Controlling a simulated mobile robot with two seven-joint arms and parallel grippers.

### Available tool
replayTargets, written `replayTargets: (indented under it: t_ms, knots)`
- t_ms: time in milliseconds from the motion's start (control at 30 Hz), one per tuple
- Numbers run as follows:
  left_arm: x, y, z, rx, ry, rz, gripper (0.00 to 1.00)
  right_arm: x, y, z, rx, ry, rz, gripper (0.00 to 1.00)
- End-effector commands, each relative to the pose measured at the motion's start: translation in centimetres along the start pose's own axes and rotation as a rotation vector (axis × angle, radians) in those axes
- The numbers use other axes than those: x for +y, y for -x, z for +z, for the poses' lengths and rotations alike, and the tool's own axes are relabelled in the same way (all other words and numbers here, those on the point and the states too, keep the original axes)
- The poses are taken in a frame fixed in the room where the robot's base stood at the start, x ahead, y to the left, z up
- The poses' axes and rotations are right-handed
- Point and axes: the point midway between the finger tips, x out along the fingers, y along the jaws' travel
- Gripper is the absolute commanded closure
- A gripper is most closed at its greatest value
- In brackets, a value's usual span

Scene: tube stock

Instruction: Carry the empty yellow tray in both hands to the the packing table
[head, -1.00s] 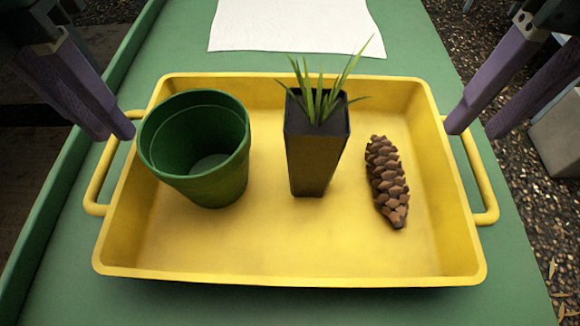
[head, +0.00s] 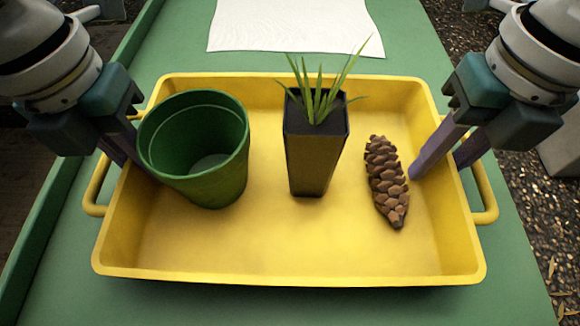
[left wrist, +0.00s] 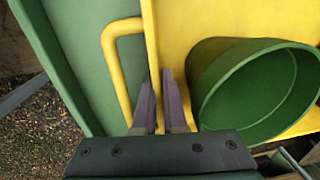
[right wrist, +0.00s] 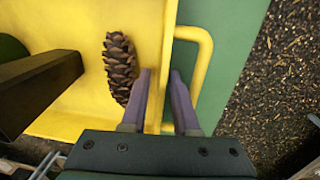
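The yellow tray (head: 290,272) rests on the green table and is not empty. It holds a green pot (head: 215,185), a potted plant (head: 316,155) and a pinecone (head: 386,180). My left gripper (left wrist: 158,80) straddles the tray's left wall beside the pot; its fingers look closed on the wall. In the head view the pot partly hides them. My right gripper (right wrist: 160,80) straddles the right wall near the pinecone, one finger inside and one outside, with a visible gap. Looped handles stick out at the tray's left (left wrist: 108,50) and right (right wrist: 205,50) ends.
The green table (head: 300,310) has a raised edge (head: 60,190) along its left side. A white cloth (head: 290,25) lies behind the tray. Gravelly ground (head: 545,200) shows to the right, with a grey block (head: 560,140) there.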

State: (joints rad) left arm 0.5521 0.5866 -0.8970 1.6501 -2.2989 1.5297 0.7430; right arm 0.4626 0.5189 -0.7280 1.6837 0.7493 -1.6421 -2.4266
Motion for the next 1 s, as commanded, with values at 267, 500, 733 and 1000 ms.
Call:
replayTargets:
  t_ms: [267, 500, 733, 1000]
  knots:
    - [0.01, 0.04, 0.02, -0.001, 0.000, 0.000, 1.00, -0.02, 0.04, 0.02, -0.001, 0.000, 0.000, 1.00]
    - [0.02, 0.05, 0.03, -0.001, 0.000, 0.000, 1.00, -0.03, 0.05, 0.03, -0.001, -0.001, 0.000, 1.00]
    - [0.02, 0.07, 0.03, -0.001, 0.001, 0.000, 1.00, -0.03, 0.05, 0.03, -0.001, -0.001, -0.001, 1.00]
    - [0.03, 0.08, 0.04, -0.001, 0.001, 0.000, 1.00, -0.04, 0.06, 0.03, -0.001, -0.001, -0.001, 1.00]
